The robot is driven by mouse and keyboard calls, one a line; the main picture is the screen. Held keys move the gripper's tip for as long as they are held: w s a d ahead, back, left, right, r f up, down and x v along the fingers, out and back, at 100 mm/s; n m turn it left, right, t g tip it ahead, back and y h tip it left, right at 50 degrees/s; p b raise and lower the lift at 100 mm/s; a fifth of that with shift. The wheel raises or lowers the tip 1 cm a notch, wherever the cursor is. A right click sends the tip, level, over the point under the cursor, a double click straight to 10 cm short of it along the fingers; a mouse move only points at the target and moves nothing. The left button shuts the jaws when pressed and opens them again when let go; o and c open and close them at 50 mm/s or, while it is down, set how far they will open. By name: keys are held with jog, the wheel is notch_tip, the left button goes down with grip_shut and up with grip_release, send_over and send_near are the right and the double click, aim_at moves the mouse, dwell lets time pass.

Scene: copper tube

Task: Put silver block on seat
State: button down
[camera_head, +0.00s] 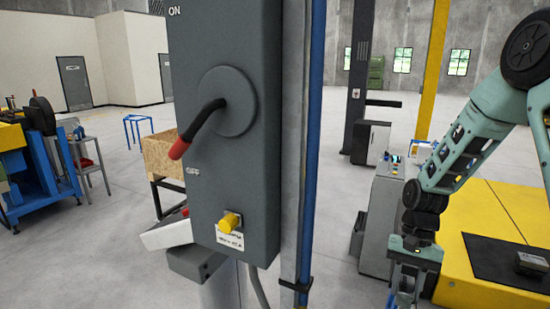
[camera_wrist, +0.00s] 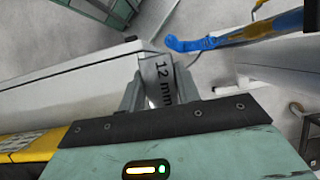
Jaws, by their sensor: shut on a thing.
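The silver block (camera_wrist: 158,70), marked "12 mm", is between the two fingers of my gripper (camera_wrist: 160,92) in the wrist view. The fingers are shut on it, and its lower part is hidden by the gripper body. In the head view my gripper (camera_head: 403,292) points down near the bottom edge, right of the blue pipe, and the block cannot be made out there. I cannot pick out the seat for certain in either view.
A grey switch box (camera_head: 225,120) with a red-tipped lever stands close in front, beside a blue pipe (camera_head: 314,150). A grey cabinet (camera_head: 378,225) with small coloured items on top stands behind my arm. A yellow platform (camera_head: 500,215) is at right. Open floor lies beyond.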

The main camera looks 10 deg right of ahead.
jog(key=w+a+f+n+g+h, duration=0.1)
jog(key=w+a+f+n+h, duration=0.3)
jog(key=a+f+n, duration=0.55)
notch_tip(320, 180, down, 19)
jog(key=w+d+m+y+b, duration=0.1)
jog(key=b, duration=1.7)
jog(key=shift+d+f, duration=0.15)
